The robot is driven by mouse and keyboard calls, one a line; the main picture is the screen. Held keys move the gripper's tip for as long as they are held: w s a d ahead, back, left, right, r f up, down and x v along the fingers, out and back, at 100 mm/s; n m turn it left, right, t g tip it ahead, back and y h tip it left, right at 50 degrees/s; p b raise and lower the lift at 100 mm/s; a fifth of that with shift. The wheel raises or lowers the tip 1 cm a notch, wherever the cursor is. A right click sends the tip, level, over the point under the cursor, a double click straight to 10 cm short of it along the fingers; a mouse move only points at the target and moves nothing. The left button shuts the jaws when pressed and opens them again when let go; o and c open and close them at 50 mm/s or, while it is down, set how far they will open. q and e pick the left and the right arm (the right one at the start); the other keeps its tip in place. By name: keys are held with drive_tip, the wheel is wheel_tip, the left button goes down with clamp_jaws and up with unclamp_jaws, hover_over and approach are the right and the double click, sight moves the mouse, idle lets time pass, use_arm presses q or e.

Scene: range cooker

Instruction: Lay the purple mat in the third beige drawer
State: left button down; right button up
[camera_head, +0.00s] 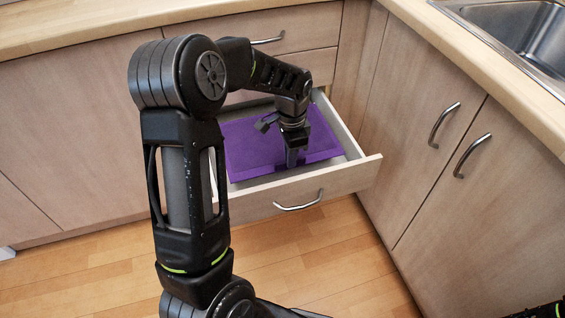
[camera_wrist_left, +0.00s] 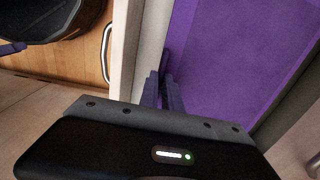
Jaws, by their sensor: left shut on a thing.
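The purple mat (camera_head: 250,145) lies spread inside the open beige drawer (camera_head: 340,187) and covers most of its floor. It also shows in the left wrist view (camera_wrist_left: 225,50), beside the drawer wall (camera_wrist_left: 152,40). My left gripper (camera_head: 292,160) points down into the drawer near its front. Its fingers (camera_wrist_left: 165,92) are shut on the mat near the mat's front edge. The arm hides part of the mat and the drawer's left side. Whether the held part is fully down on the drawer floor I cannot tell. My right gripper is not in view.
Shut drawers with a handle (camera_head: 268,39) are above and behind the open one. Cabinet doors with handles (camera_head: 444,125) stand close on the right. A worktop with a sink (camera_head: 520,30) is above them. The wooden floor (camera_head: 330,255) in front is clear.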

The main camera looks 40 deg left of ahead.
use_arm(q)
drive_tip(key=shift+f, duration=1.6)
drive_tip(key=shift+b, duration=0.3)
drive_tip(key=shift+f+b, duration=0.7)
drive_tip(key=shift+f, duration=1.9)
drive_tip(key=c, duration=1.5)
unclamp_jaws()
drive_tip(key=shift+c, duration=0.2)
wheel_tip(320, 180, up, 11)
drive_tip(key=p, duration=0.3)
drive_tip(key=shift+r, duration=0.6)
